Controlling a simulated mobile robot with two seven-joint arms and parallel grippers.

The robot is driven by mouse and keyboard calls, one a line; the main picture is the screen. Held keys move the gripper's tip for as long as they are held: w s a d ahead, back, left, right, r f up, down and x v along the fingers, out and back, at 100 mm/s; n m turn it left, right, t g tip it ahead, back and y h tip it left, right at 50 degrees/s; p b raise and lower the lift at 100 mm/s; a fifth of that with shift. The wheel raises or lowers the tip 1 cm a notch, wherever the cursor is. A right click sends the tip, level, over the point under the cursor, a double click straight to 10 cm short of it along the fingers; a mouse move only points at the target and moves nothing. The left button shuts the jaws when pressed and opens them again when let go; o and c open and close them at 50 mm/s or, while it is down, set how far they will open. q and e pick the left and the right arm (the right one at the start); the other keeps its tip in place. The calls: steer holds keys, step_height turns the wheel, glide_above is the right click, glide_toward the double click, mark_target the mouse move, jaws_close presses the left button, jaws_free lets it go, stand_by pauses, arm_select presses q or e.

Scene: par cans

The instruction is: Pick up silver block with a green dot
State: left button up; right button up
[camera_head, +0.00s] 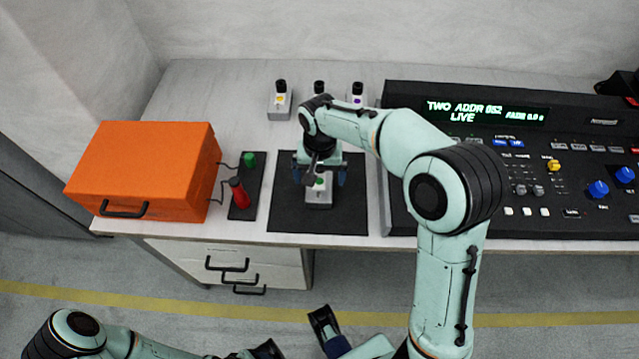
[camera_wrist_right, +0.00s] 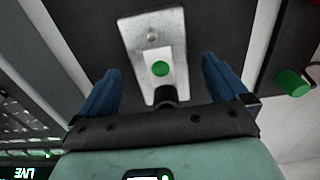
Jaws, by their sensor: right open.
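The silver block with the green dot (camera_head: 319,190) stands on the black mat (camera_head: 290,215) at the front of the table. In the right wrist view the silver block (camera_wrist_right: 150,25) has a white label with the green dot and a dark knob at its near end. My right gripper (camera_head: 326,180) is open above it, its blue fingers (camera_wrist_right: 160,88) on either side of the labelled end with gaps between. The gripper partly hides the block in the head view. My left gripper shows only in part at the bottom edge of the head view, away from the table.
Three similar silver blocks stand behind, with yellow (camera_head: 280,100), partly hidden (camera_head: 319,88) and purple (camera_head: 356,97) markings. An orange case (camera_head: 145,170) and a dark strip with red (camera_head: 238,192) and green (camera_head: 249,160) pieces lie left. A lighting console (camera_head: 540,200) is right.

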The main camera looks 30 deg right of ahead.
mark_target(319, 182)
step_height(319, 182, down, 3)
steer(key=shift+r, duration=0.2)
steer(key=c, duration=1.6)
